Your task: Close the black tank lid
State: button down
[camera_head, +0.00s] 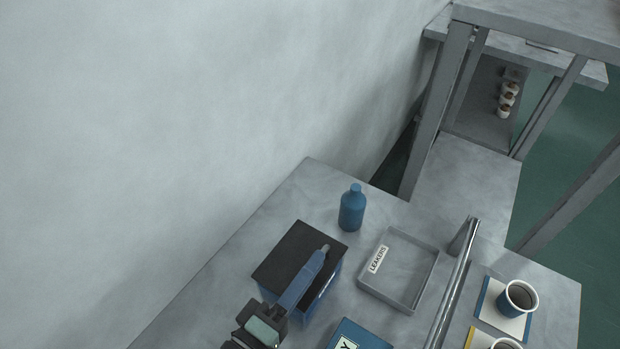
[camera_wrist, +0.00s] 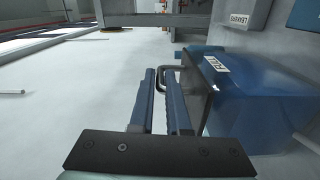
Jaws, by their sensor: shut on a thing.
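The black tank lid (camera_head: 292,246) lies over the top of the blue tank (camera_head: 333,283), near the wall side of the table. It looks flat, with no clear gap in the head view. In the wrist view the blue tank (camera_wrist: 262,95) is on the right, turned on its side by the camera's tilt, and the dark lid (camera_wrist: 197,90) shows nearly edge-on. A metal handle (camera_wrist: 177,69) stands out from the lid. My gripper (camera_head: 323,250) reaches over the lid; in the wrist view its blue fingers (camera_wrist: 161,76) are shut on the handle, partly hiding it.
A blue bottle (camera_head: 351,210) stands behind the tank. A grey tray (camera_head: 411,297) labelled LEAKERS is to its right. Another blue box (camera_head: 357,337) is in front. A metal rail (camera_head: 457,285) and a coffee cup (camera_head: 517,298) are further right. The wall (camera_head: 150,130) borders the left.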

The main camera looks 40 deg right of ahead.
jog(key=c, duration=1.2)
grip_release()
jog(key=shift+f, duration=0.1)
jog(key=shift+o, duration=0.2)
jog(key=b+v, duration=0.1)
jog(key=v, duration=1.2)
